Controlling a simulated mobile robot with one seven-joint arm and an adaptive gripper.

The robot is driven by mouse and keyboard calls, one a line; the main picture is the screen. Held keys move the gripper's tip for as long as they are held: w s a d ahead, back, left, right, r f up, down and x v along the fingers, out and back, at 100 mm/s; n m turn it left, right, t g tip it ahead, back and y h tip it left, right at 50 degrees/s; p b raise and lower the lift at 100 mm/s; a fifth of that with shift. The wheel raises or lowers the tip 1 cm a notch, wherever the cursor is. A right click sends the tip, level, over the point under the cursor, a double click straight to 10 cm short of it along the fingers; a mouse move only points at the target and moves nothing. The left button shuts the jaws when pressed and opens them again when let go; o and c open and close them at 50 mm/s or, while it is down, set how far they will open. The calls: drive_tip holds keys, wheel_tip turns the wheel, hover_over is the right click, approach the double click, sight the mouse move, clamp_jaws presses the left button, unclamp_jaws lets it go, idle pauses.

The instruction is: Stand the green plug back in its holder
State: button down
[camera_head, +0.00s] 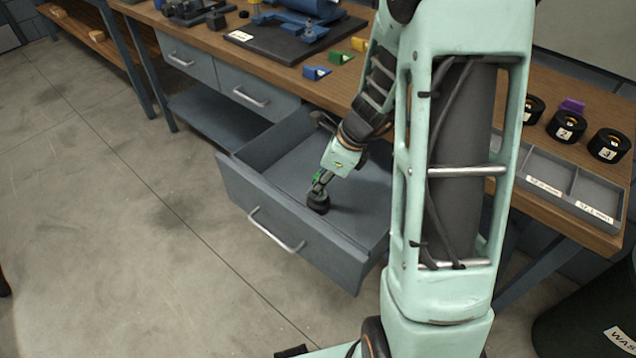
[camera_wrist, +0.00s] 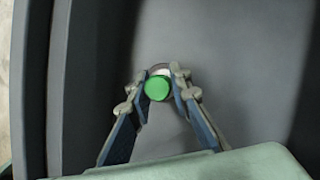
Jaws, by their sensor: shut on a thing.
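My gripper (camera_head: 319,188) reaches down into an open grey drawer (camera_head: 262,222) under the bench. It is shut on the green plug, whose round green top (camera_wrist: 157,88) shows between the two fingers in the wrist view. A dark round piece (camera_head: 318,205), perhaps the holder, is directly below the fingertips, low in the drawer. In the wrist view a pale disc and a thin dark rim show just behind the plug's top. The plug's lower end is hidden, and I cannot tell whether it is inside the dark piece or above it.
The drawer's floor around the gripper looks clear. Black numbered rings (camera_head: 609,145) and a purple piece (camera_head: 572,104) stand on the bench at right, behind a grey divided tray (camera_head: 545,172). Blue (camera_head: 316,72), green (camera_head: 340,57) and yellow (camera_head: 360,44) pieces lie at the back.

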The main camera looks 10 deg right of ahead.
drive_tip(key=shift+f+b, duration=0.65)
drive_tip(key=shift+f, duration=0.25)
drive_tip(key=c, duration=1.7)
unclamp_jaws()
drive_tip(key=shift+r, duration=0.15)
wheel_tip(320, 180, up, 8)
drive_tip(key=p, duration=0.8)
